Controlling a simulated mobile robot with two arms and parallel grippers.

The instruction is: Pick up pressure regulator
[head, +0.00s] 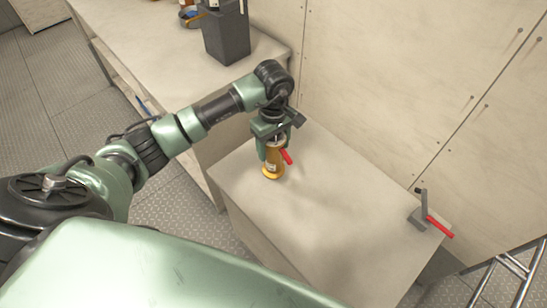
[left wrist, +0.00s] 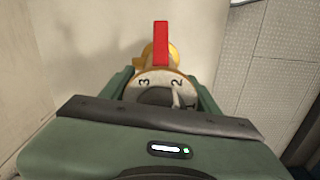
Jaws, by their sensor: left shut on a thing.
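The pressure regulator (head: 271,171) has a yellow-brown body, a red lever and a round dial. It stands upright, on or just above the pale box top near its back left part; I cannot tell if it touches. My left gripper (head: 272,145) comes down from above and is shut on it. In the left wrist view, the regulator's dial (left wrist: 160,84) with numbers shows between the fingers, with the red lever (left wrist: 161,42) beyond it. The gripper hides part of the regulator. My right gripper is not in view.
The pale box top (head: 310,215) is mostly bare. A grey fitting with a red handle (head: 421,216) sits at its right corner. A dark grey container (head: 226,38) stands on the bench behind. A wall rises behind the box, and a metal ladder (head: 507,268) is at lower right.

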